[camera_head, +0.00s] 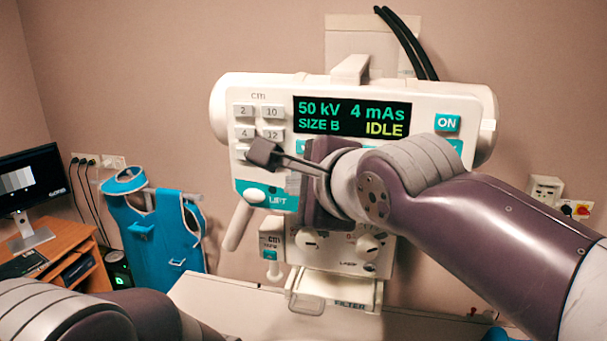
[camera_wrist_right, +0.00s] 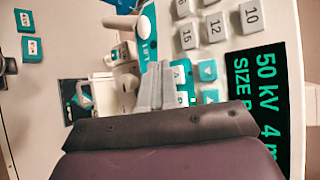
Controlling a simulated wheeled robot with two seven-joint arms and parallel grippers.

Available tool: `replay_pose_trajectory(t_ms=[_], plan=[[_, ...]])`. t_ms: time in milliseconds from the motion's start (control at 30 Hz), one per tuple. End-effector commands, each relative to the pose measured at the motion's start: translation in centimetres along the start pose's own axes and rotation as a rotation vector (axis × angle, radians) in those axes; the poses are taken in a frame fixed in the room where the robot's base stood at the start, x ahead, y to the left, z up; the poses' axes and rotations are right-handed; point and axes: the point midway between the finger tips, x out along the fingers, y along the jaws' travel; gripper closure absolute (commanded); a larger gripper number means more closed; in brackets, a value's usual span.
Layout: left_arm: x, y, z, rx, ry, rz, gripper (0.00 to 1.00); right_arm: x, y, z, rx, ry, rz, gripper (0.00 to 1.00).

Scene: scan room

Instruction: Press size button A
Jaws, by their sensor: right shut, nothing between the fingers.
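The white X-ray control panel (camera_head: 225,120) faces me, its display (camera_head: 352,116) reading 50 kV, 4 mAs, SIZE B, IDLE. In the right wrist view, size button A (camera_wrist_right: 179,74) is a pale key on a teal strip, with button B (camera_wrist_right: 181,100) beside it. My right gripper (camera_head: 318,185) is in front of the panel below the display, its palm and wrist hiding the size buttons and fingers from the head view. In the wrist view its grey fingers (camera_wrist_right: 157,72) are shut and empty, close beside button A. I cannot tell whether they touch it. My left gripper is out of view.
Knobs (camera_head: 310,240) and a filter tray (camera_head: 338,290) are below. A monitor desk (camera_head: 70,245) and a blue apron (camera_head: 155,240) stand left.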

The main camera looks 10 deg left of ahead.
Motion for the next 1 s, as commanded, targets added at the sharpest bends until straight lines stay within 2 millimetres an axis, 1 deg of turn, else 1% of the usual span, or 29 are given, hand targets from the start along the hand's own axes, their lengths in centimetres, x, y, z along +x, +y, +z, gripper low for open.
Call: replay_pose_trajectory(t_ms=[400,700,1000], plan=[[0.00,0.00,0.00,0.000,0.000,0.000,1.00,0.01,-0.01,-0.01,0.000,0.000,0.000,1.00],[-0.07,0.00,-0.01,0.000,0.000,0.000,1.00,0.56,-0.47,-0.44,0.001,0.000,0.000,1.00],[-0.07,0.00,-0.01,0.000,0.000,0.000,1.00,0.58,-0.47,-0.44,0.000,0.000,0.000,1.00]])
